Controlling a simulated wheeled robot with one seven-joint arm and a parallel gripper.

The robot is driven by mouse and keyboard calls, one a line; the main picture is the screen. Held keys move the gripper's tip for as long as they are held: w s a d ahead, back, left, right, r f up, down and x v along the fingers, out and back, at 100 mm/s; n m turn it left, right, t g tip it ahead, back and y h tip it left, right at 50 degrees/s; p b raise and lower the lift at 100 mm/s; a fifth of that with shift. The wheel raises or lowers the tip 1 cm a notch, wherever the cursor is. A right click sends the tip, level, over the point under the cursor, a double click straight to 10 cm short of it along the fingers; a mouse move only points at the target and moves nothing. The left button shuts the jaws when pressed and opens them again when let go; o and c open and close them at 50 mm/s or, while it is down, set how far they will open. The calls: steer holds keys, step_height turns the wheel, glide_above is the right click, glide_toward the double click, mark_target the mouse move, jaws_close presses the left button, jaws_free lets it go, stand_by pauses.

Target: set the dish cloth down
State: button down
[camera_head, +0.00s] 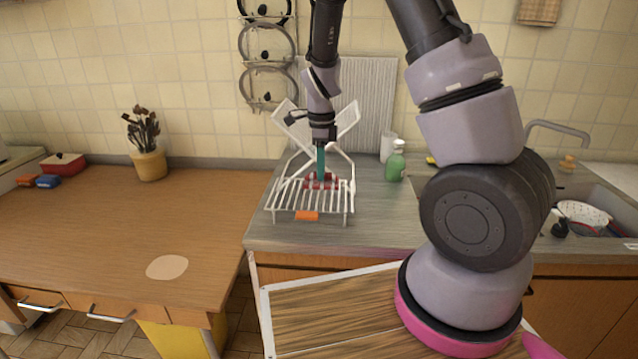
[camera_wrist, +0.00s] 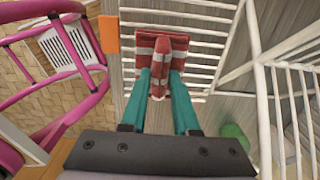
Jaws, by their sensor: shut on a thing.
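The dish cloth (camera_wrist: 174,42) is red with pale stripes. In the wrist view my gripper (camera_wrist: 161,90) has its teal fingers shut on a raised fold of the cloth, with the rest spread out flat on either side. The cloth also shows in the head view (camera_head: 312,181), low over the slats of the white dish rack (camera_head: 284,203). My gripper points straight down there. I cannot tell whether the cloth touches the slats.
An orange item (camera_head: 307,215) is at the rack's front edge. A green bottle (camera_head: 396,162) and a white cup (camera_head: 388,146) stand right of the rack. The wooden counter (camera_head: 90,230) at left is mostly bare, with a pale round patch (camera_head: 167,267). A sink with a colander (camera_head: 583,214) is at right.

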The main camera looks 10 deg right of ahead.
steer(key=shift+f, duration=2.1)
steer(key=c, duration=0.7)
jaws_free()
steer(key=shift+f, duration=0.15)
steer(key=shift+o, duration=0.2)
